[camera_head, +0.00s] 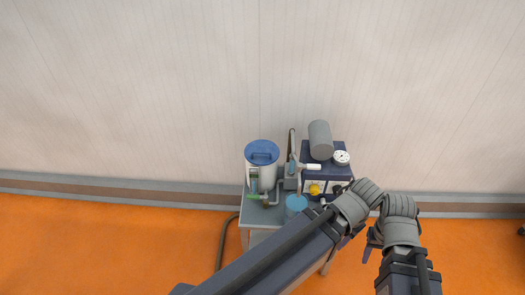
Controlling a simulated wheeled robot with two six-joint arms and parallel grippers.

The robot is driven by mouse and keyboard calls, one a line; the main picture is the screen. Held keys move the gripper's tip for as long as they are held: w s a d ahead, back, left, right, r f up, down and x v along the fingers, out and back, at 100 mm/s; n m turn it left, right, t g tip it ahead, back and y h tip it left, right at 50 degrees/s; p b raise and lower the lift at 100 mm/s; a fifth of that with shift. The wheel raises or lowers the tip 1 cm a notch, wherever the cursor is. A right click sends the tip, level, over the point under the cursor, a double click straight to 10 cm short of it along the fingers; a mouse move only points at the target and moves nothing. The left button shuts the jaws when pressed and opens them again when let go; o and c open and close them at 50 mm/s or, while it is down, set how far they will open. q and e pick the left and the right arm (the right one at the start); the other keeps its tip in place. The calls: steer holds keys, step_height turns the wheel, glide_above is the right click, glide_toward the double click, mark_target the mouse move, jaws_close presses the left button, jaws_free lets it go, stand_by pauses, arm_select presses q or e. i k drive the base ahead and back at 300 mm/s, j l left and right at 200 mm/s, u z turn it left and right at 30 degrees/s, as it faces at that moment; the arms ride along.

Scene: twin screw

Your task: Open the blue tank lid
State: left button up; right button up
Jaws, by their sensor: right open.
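The blue tank lid (263,148) sits flat on top of a pale cylindrical tank (252,172) and has a raised blue handle. The lid looks closed. The tank stands at the back left of a small grey table (246,213). My right gripper (358,247) is open, at the right of the table and well apart from the lid. It is partly hidden behind my arm. My left gripper is not in view.
A dark blue machine (322,169) with a grey cylinder (320,140), a white gauge (341,157) and a yellow knob (314,190) stands right of the tank. A smaller blue-topped vessel (296,203) is in front. A pale wall (150,90) stands behind.

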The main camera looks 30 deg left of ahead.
mark_target(258, 153)
steer(key=j+u, duration=0.15)
steer(key=u, duration=1.4)
steer(key=i+j, duration=0.1)
steer(key=i, duration=0.3)
